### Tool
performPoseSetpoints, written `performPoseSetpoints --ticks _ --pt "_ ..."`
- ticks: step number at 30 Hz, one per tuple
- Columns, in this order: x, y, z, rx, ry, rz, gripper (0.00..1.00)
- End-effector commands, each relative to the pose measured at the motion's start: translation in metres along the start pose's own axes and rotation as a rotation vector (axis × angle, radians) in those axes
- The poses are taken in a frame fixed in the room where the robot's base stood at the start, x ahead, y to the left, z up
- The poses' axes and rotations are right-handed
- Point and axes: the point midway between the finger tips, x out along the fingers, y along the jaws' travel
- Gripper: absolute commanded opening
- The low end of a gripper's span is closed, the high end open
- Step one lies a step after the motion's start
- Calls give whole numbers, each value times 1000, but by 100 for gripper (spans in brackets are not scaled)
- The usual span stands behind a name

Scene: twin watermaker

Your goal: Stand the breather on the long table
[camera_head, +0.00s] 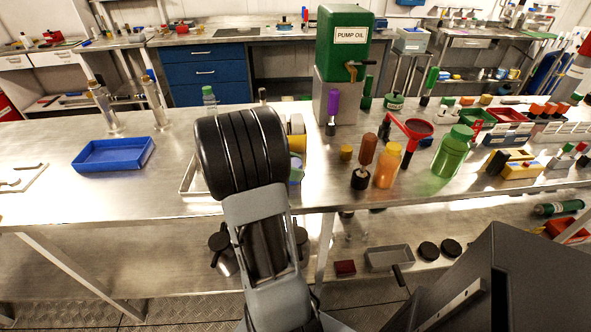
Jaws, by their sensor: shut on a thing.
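The long table (90,205) is a shiny steel bench running across the whole picture in front of me. My arm rises from the bottom middle, and its thick black joint covers part of the tabletop. My gripper is not visible; the arm may hide it. I cannot pick out the breather with certainty. A brown-topped piece with a black base (368,160) stands upright on the table right of my arm. A purple-topped piece (332,105) stands upright farther back.
A blue tray (113,154) lies at left, with bare steel around it. An orange bottle (387,168), a green bottle (453,152) and a red funnel (412,127) crowd the right. A green pump oil tank (343,55) stands behind. A grey tray (388,258) is on the lower shelf.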

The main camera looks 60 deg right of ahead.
Motion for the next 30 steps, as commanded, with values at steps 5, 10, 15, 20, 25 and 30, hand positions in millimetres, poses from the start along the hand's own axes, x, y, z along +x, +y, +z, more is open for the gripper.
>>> performPoseSetpoints --ticks 5,10,15,20,25,30 --pt "2 0 -6 1 0 0 28" --pt "3 0 -7 0 0 0 28" --pt "4 0 -10 0 0 0 56" --pt "4 0 -10 0 0 0 71" --pt "4 0 -10 0 0 0 78" --pt "3 0 -8 1 0 0 78"
